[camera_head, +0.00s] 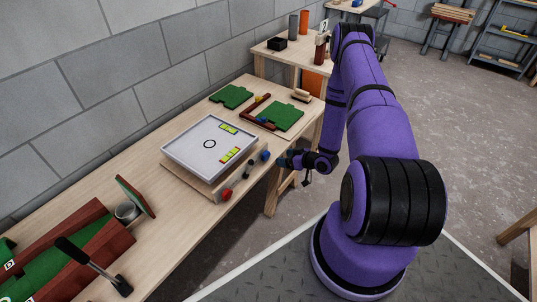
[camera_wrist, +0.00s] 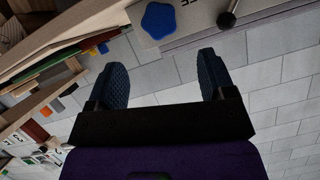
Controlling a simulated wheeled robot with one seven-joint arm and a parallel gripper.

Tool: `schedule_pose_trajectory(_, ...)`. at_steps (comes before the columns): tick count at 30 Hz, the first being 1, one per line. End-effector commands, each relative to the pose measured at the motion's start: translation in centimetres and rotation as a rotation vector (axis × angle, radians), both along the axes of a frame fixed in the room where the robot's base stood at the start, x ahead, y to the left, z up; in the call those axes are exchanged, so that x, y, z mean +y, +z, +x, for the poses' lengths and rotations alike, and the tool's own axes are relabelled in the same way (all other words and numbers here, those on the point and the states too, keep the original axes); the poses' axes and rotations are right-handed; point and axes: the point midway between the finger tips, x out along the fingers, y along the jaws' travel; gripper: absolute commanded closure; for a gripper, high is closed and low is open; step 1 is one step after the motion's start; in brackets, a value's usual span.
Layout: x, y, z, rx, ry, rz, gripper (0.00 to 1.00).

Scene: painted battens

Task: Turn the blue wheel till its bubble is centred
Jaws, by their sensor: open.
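The blue wheel (camera_head: 265,156) sits on the front right of a wooden base that carries a grey tray (camera_head: 181,158). Two yellow-green bubble vials lie on the tray, a far vial (camera_head: 228,128) and a near vial (camera_head: 230,155). The bubbles are too small to judge, and I cannot tell which vial goes with the blue wheel. My gripper (camera_head: 283,160) is just right of the blue wheel, apart from it. In the wrist view my gripper (camera_wrist: 162,78) is open and empty, and the lobed blue wheel (camera_wrist: 158,20) is ahead, beyond the fingertips.
A dark knob (camera_head: 248,170) and a red wheel (camera_head: 226,194) stand along the same base edge, left of the blue wheel. The dark knob (camera_wrist: 226,19) is close by in the wrist view. Green boards (camera_head: 283,117) lie behind.

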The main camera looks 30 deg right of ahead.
Motion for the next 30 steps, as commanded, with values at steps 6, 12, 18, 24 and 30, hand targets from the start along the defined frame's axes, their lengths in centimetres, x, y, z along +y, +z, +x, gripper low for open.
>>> schedule_pose_trajectory(6, 1.6, -1.5, 3.4, -0.003, 0.003, -0.001, 0.24)
schedule_pose_trajectory(12, 2.7, -2.6, 5.9, -0.004, 0.003, -0.002, 0.24)
schedule_pose_trajectory(18, 3.3, -3.2, 7.1, -0.002, 0.001, -0.001, 0.24)
schedule_pose_trajectory(24, 3.4, -3.3, 7.3, -0.003, 0.0, -0.001, 0.24)
schedule_pose_trajectory(30, 3.3, -3.2, 7.3, -0.003, 0.001, -0.002, 0.42)
